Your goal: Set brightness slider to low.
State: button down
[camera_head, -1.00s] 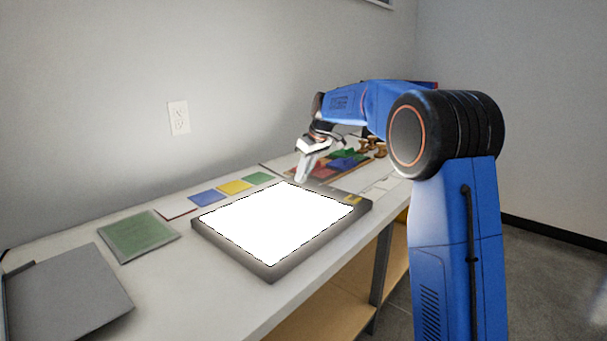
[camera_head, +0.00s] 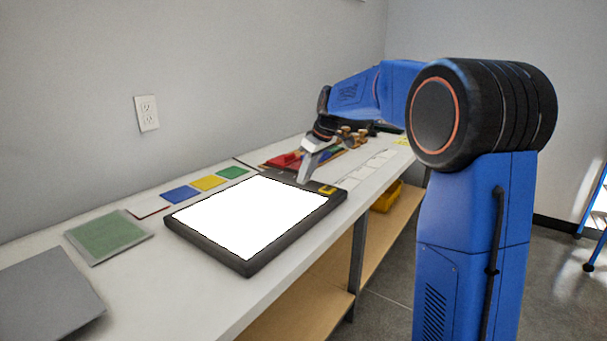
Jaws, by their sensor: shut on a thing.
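The light panel (camera_head: 247,262) lies flat on the bench, a dark frame around a bright white screen (camera_head: 240,217). Its far right edge has a dark strip with a yellow label (camera_head: 327,190) near the right corner. My gripper (camera_head: 303,181) reaches down onto this strip, left of the label. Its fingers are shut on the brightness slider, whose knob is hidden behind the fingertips.
Blue, yellow and green squares (camera_head: 207,183) lie along the wall side. A green sheet (camera_head: 108,236) and a grey board (camera_head: 45,292) lie at left. Red and blue pieces (camera_head: 285,160) and wooden knobs (camera_head: 350,135) stand behind my gripper. A yellow bin (camera_head: 386,196) sits below.

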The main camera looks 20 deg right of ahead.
jog(key=c, duration=1.5)
grip_release()
jog(key=shift+s+d, duration=0.15)
jog(key=shift+s, duration=0.05)
jog(key=v, duration=1.7)
jog(key=shift+w+r, duration=0.1)
jog(key=shift+r, duration=0.15)
jog(key=s+a+f+m+h, duration=0.1)
jog(key=s+f+m, duration=0.1)
jog(key=s+f, duration=0.6)
jog(key=s+a+f+m+h, duration=0.1)
jog(key=s+f, duration=0.8)
jog(key=s, duration=1)
jog(key=s+a+f+m+t, duration=0.1)
jog(key=s+a+f+m, duration=0.2)
jog(key=s+f, duration=0.6)
jog(key=shift+s+f+m+h, duration=0.1)
jog(key=shift+s+m+h, duration=0.15)
jog(key=shift+s, duration=0.95)
jog(key=shift+s+f+m+h, duration=0.15)
jog(key=shift+s+m, duration=0.2)
jog(key=shift+s, duration=0.8)
